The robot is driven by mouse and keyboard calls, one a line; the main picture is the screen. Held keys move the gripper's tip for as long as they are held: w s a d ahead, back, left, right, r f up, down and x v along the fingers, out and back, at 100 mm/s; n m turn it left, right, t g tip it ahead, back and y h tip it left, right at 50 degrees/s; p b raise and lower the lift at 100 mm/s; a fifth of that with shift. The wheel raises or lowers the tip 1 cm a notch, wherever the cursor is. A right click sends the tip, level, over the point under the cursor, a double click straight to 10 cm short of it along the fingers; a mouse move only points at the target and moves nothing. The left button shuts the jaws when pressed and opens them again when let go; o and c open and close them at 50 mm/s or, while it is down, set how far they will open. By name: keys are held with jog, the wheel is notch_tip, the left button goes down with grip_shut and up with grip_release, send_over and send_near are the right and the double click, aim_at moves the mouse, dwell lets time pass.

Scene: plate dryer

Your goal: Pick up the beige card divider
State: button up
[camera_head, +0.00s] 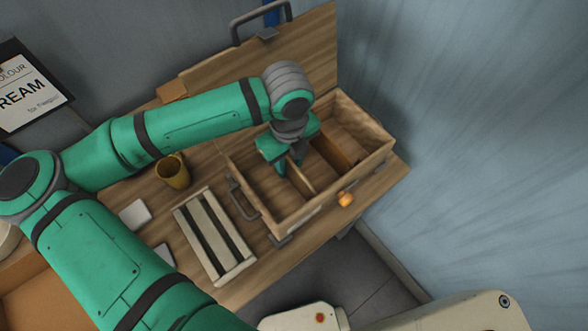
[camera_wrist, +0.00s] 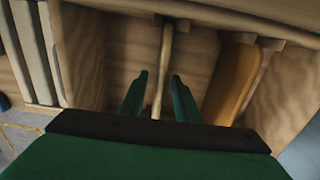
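The beige card divider (camera_head: 301,176) stands upright across the inside of an open wooden box (camera_head: 376,152). In the wrist view the divider (camera_wrist: 164,62) is a thin pale edge seen from above, running between my gripper's two green fingers (camera_wrist: 159,98). A gap shows on each side of it, so the fingers are open around it and seem not to touch it. In the head view my gripper (camera_head: 288,167) points down into the box, and my wrist hides part of the divider.
An orange-brown divider (camera_wrist: 232,82) stands in the box to the right. The raised lid (camera_head: 315,50) is behind. A white slatted rack (camera_head: 213,238), a mustard mug (camera_head: 172,171) and a white card (camera_head: 135,214) lie left of the box on the wooden table (camera_head: 372,193).

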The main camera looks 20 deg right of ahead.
aim_at(291, 172)
jog(key=shift+d+f, duration=0.15)
jog(key=shift+f, duration=2.15)
grip_shut()
jog(key=shift+s, duration=0.1)
jog(key=shift+r, duration=0.1)
notch_tip(291, 172, up, 18)
